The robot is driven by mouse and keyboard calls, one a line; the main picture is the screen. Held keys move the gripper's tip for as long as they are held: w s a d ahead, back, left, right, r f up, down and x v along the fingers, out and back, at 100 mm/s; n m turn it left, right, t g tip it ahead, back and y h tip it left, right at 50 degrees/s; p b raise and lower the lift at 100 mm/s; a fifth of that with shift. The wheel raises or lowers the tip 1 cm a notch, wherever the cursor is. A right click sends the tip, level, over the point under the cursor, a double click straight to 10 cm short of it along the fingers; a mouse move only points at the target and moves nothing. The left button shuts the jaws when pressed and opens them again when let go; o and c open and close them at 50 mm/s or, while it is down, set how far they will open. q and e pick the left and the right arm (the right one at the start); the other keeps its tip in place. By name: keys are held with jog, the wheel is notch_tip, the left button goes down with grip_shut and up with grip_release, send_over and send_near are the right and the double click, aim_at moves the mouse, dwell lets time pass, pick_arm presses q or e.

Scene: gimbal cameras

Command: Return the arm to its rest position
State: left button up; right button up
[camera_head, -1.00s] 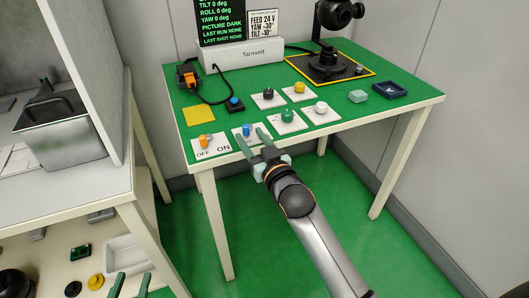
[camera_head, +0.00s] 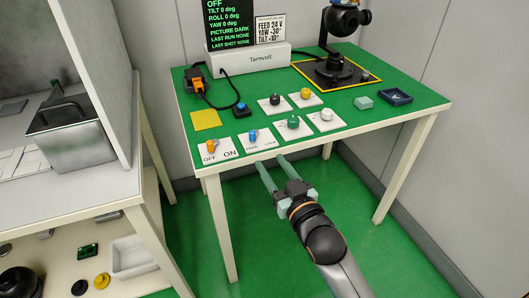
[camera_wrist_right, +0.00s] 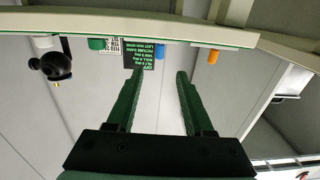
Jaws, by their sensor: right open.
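My right gripper (camera_head: 272,165) is open and empty, just off the front edge of the green-topped table (camera_head: 360,112). Its two pale teal fingers point toward the edge and its arm reaches back to the lower right. In the right wrist view, which is upside down, the fingers (camera_wrist_right: 160,75) stand apart with nothing between them, and the table edge (camera_wrist_right: 140,38) crosses above them. My left gripper does not show in either current view.
Knob plates, among them an orange OFF/ON switch (camera_head: 212,146) and a blue knob (camera_head: 253,135), line the table's front. A gimbal camera (camera_head: 335,70) and a Tarnvolt box (camera_head: 255,59) stand behind. A grey bench (camera_head: 90,187) is at left. Green floor lies open below.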

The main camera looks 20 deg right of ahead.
jog(key=s+a+f+n+g+y, duration=0.1)
jog(key=s+a+f+g, duration=0.15)
jog(key=s+f, duration=0.6)
jog(key=s+a+f+n+g+y, duration=0.1)
jog(key=s+f+g, duration=0.3)
jog(key=s+f, duration=0.4)
pick_arm(q)
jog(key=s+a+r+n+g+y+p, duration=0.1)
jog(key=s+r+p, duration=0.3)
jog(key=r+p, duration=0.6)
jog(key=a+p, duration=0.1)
jog(key=p, duration=0.9)
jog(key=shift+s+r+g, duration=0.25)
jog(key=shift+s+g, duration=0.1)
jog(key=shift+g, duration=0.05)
pick_arm(e)
jog(key=s+d+r+m+g+h, duration=0.1)
jog(key=s+r, duration=0.3)
jog(key=r, duration=0.4)
jog(key=shift+s+d+r+g, duration=0.35)
jog(key=shift+s+d+g, duration=0.1)
jog(key=shift+g, duration=0.1)
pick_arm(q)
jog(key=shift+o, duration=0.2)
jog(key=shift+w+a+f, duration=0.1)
pick_arm(e)
jog(key=shift+w, duration=0.15)
